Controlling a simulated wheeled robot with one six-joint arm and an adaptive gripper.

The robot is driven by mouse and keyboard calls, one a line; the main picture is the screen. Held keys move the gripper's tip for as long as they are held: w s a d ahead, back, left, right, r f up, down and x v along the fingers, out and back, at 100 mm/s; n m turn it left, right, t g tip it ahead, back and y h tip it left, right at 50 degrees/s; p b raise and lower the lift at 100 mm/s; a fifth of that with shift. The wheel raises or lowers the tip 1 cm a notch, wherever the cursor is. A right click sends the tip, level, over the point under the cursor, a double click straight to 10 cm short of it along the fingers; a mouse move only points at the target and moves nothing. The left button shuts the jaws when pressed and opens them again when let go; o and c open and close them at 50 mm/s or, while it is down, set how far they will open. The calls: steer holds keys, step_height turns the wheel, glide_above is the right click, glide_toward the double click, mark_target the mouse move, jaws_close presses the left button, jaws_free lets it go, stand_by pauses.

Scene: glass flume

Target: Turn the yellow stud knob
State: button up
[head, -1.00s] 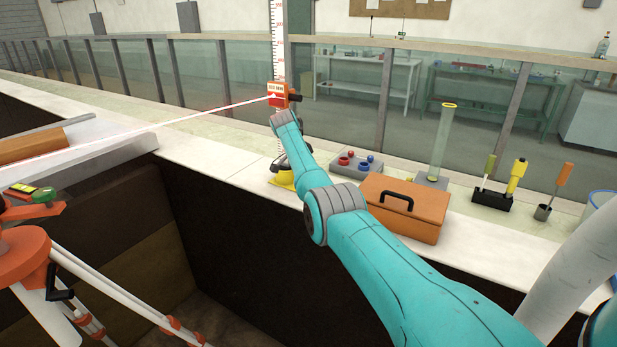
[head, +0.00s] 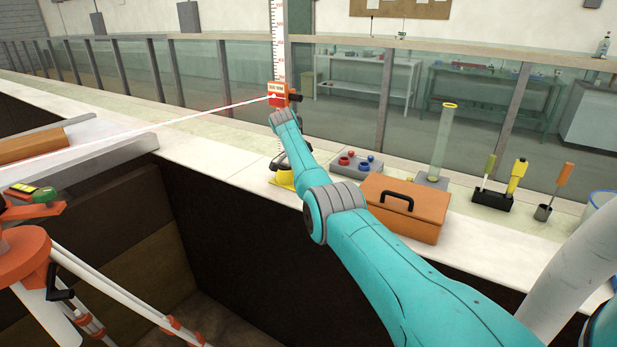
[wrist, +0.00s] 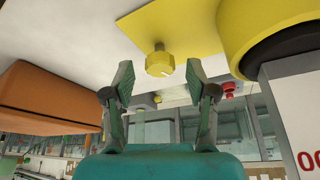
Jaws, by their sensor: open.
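In the wrist view, which looks upside down, the yellow stud knob (wrist: 159,64) is a small ridged knob with a pale mark on its face. It sits on a short stem at the edge of a yellow plate (wrist: 170,25). My gripper (wrist: 160,76) is open, with one finger on each side of the knob's line. The fingertips look close to it, with gaps on both sides; I cannot tell whether they reach its depth. In the head view, the yellow base (head: 284,180) shows below my arm, and the knob and gripper are not clearly visible.
The yellow base with a black ring (wrist: 275,35) and the numbered staff (wrist: 298,120) stand close on the right in the wrist view. An orange toolbox (head: 405,208) stands nearby. A grey box with red and blue knobs (head: 357,165) lies behind.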

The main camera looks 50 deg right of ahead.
steer(key=v, duration=1.1)
steer(key=shift+r, duration=0.15)
